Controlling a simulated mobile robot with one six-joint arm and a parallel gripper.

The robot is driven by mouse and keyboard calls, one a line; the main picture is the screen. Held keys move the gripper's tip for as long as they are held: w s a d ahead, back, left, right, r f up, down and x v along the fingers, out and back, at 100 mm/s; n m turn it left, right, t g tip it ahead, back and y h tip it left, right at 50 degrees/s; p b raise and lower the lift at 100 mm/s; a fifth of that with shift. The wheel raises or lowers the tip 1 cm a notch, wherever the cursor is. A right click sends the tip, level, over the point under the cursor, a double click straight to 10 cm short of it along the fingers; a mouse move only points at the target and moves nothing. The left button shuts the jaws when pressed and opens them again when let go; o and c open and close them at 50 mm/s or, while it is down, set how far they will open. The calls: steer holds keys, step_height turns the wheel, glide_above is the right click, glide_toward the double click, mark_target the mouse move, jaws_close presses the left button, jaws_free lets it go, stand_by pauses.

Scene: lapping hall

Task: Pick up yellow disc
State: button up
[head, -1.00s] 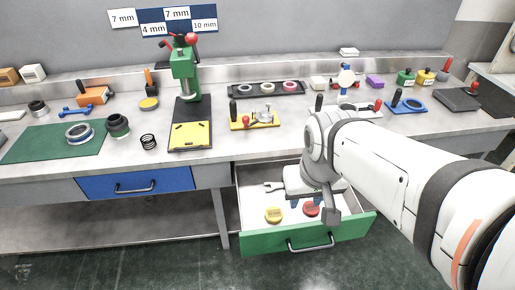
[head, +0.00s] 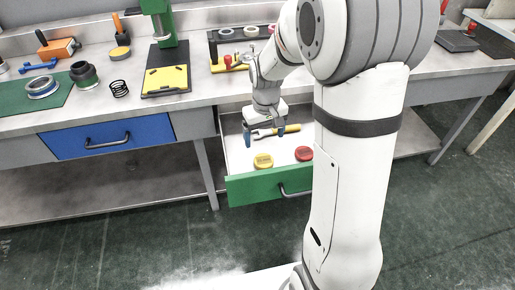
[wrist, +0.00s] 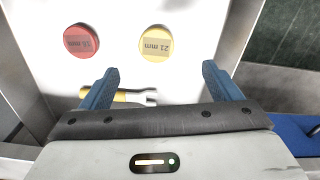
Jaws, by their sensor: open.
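The yellow disc (head: 263,161) lies flat in the open green-fronted drawer (head: 262,187). In the wrist view the yellow disc (wrist: 155,43) carries a label that reads "21 mm" upside down, and it lies ahead of my fingertips, between their lines. My gripper (head: 265,136) is over the drawer, behind the disc as the head sees it. Its two blue fingers (wrist: 157,80) are apart with nothing between them. A red disc (wrist: 81,41) lies beside the yellow one, apart from it; it also shows in the head view (head: 303,154).
A yellow-handled wrench (wrist: 122,96) lies in the drawer under my fingers. The drawer walls stand around the discs. A blue drawer (head: 108,138) is shut at left. The bench top above holds a green press (head: 160,25), a spring (head: 119,89) and fixtures.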

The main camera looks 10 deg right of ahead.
steer(key=b, duration=0.1)
glide_above(263, 159)
steer(key=f, duration=0.7)
steer(key=shift+a+f, duration=0.1)
steer(key=shift+a, duration=0.1)
steer(key=f, duration=0.2)
steer(key=f+b, duration=0.1)
steer(key=f, duration=0.2)
steer(key=shift+d+f+b, duration=0.25)
steer(key=shift+f+b, duration=0.05)
steer(key=shift+b, duration=0.1)
steer(key=shift+c, duration=0.3)
steer(key=c, duration=1)
